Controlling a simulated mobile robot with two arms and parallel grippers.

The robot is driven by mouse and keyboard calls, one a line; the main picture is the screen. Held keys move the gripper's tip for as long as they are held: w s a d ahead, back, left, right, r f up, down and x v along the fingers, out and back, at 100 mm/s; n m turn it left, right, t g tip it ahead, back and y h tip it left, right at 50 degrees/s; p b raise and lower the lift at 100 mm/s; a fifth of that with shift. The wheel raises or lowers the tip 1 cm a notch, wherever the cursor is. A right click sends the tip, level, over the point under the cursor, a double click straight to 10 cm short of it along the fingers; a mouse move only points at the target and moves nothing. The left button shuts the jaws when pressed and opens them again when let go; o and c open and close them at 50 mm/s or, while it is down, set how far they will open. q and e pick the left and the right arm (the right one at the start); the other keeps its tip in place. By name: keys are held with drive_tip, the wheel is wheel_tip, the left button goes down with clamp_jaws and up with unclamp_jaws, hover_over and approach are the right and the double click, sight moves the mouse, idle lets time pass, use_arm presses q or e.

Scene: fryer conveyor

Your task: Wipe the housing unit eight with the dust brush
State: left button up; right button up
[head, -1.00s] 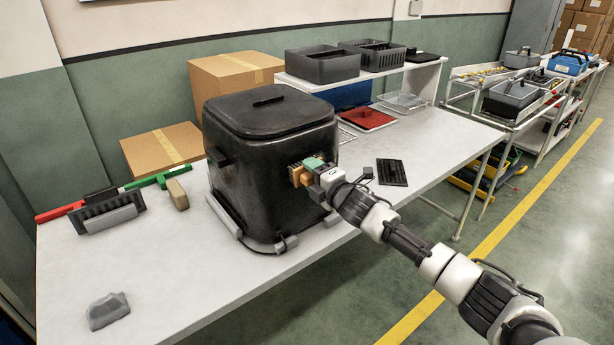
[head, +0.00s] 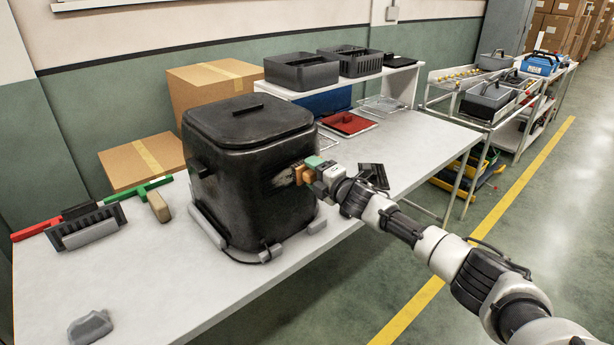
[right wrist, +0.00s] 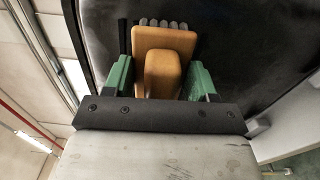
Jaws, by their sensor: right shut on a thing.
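The housing (head: 240,205) is a tall black box with a handled lid, standing on the table in the head view. Its dark wall also fills the upper right of the right wrist view (right wrist: 262,50). My right gripper (head: 312,170) is shut on the dust brush (head: 302,175), at the housing's right-hand side wall. In the right wrist view the brush's orange-brown wooden handle (right wrist: 165,72) sits between my green fingers, with grey bristles beyond it. A pale patch shows on the wall beside the brush; I cannot tell whether it is bristles or dust. Bristle contact is unclear. My left gripper is out of view.
The white table (head: 150,285) bears a grey lump (head: 90,327), a grille-like part (head: 87,226), green and red tools and cardboard boxes (head: 142,160). A dark ribbed part (head: 374,175) lies behind my right arm. Grey bins (head: 302,71) stand on the back shelf.

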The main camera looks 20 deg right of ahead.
sight(288, 172)
drive_tip(key=shift+w+d, duration=0.2)
drive_tip(key=shift+d, duration=0.2)
drive_tip(key=shift+a+r, duration=0.1)
drive_tip(key=shift+a, duration=0.05)
drive_tip(key=shift+s+a+p, duration=0.15)
drive_tip(key=shift+s+a, duration=0.15)
drive_tip(key=shift+a, duration=0.6)
drive_tip(key=shift+s+a+p, duration=0.15)
drive_tip(key=shift+s+a, duration=0.1)
drive_tip(key=shift+a, duration=0.6)
drive_tip(key=shift+s+a+p, duration=0.15)
drive_tip(key=shift+s+a, duration=0.15)
drive_tip(key=shift+a, duration=0.6)
drive_tip(key=shift+s+a+p, duration=0.1)
drive_tip(key=shift+s+a, duration=0.25)
drive_tip(key=shift+a, duration=0.55)
drive_tip(key=shift+s+a+p, duration=0.15)
drive_tip(key=shift+s+a, duration=0.15)
drive_tip(key=shift+a, duration=0.55)
drive_tip(key=shift+s+a+p, duration=0.1)
drive_tip(key=shift+s+a, duration=0.25)
drive_tip(key=shift+a, duration=0.55)
drive_tip(key=shift+s+d, duration=0.1)
drive_tip(key=shift+s+d+p, duration=0.1)
drive_tip(key=shift+s+p, duration=0.25)
drive_tip(key=shift+p+v, duration=0.95)
drive_tip(key=shift+v, duration=1.6)
